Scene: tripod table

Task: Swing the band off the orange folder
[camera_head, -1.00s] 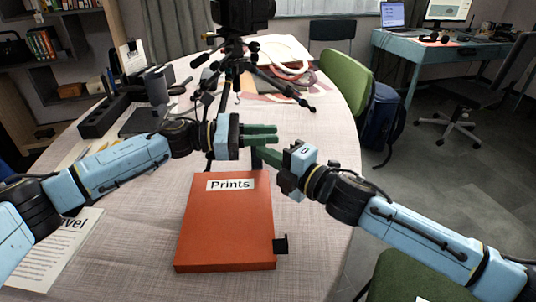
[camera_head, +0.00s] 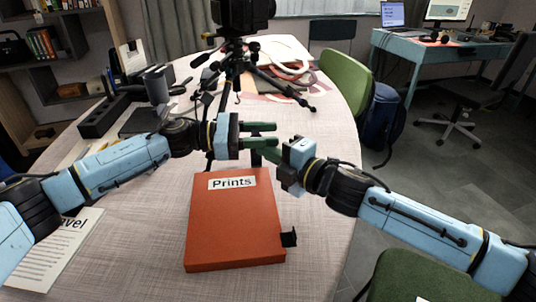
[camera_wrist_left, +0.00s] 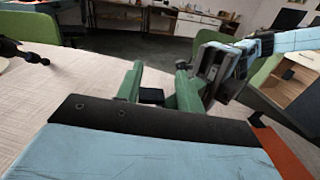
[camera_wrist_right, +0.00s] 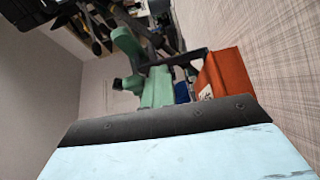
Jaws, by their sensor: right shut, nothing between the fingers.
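The orange folder (camera_head: 235,225), labelled "Prints", lies on the table in front of me; its side shows in the right wrist view (camera_wrist_right: 228,72). A black tab (camera_head: 289,237) sticks out at its near right side. A dark strip, seemingly the band (camera_wrist_right: 190,57), stands up from the folder's far end, partly hidden by my grippers. My left gripper (camera_head: 262,133) is above that end, its green fingers apart. A dark piece (camera_wrist_left: 152,95) shows between them in the left wrist view; contact is unclear. My right gripper (camera_head: 270,154) is shut and empty close beside the left fingers.
A black tripod (camera_head: 238,70) with a camera stands behind my grippers. A printed sheet (camera_head: 50,255) lies at the left, under my left arm. A green chair (camera_head: 345,78) stands at the right table edge.

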